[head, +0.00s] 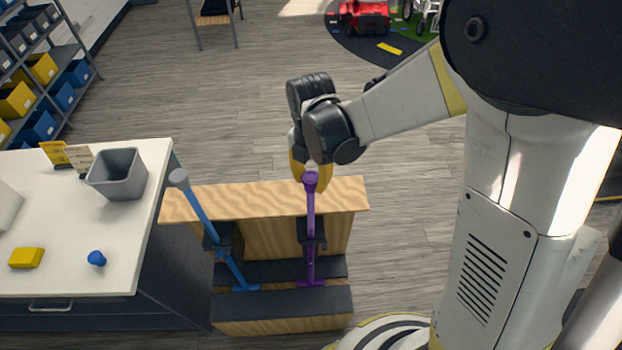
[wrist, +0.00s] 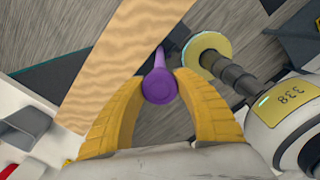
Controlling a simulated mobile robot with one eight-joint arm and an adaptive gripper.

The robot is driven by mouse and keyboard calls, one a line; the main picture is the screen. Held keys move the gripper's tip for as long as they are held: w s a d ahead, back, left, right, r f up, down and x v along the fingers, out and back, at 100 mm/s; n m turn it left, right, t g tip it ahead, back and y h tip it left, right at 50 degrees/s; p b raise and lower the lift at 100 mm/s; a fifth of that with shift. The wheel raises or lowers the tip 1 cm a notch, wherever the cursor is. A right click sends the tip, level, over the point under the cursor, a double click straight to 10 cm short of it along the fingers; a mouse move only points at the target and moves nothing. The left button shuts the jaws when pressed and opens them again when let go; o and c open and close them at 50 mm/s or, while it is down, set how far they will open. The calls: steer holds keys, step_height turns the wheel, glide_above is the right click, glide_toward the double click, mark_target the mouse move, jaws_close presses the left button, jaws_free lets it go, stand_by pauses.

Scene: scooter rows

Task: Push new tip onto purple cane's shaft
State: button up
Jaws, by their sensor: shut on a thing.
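The purple cane (head: 311,232) stands nearly upright in the wooden rack, its handle end at the bottom. A purple tip (head: 311,181) is at the shaft's upper end. In the wrist view the purple tip (wrist: 160,89) shows as a round end between my yellow fingers, with the purple shaft running away behind it. My gripper (head: 311,178) is above the cane, its fingers closed on both sides of the tip; it also shows in the wrist view (wrist: 160,84). The tip looks in line with the shaft. I cannot tell how far the tip sits on it.
A blue cane (head: 206,220) with a grey end leans in the rack (head: 265,197) to the left. The white counter (head: 60,215) holds a grey bin (head: 117,175), a blue tip (head: 96,258) and a yellow block (head: 26,258). The floor behind the rack is clear.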

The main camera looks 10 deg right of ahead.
steer(key=shift+f+b, duration=1.55)
steer(key=shift+b, duration=0.2)
stand_by(1.2)
steer(key=o, duration=1.2)
steer(key=shift+o, duration=0.4)
steer(key=o, duration=0.7)
steer(key=shift+o, duration=0.2)
steer(key=shift+r, duration=0.1)
steer(key=shift+r+p, duration=2.9)
steer(key=shift+r, duration=1.55)
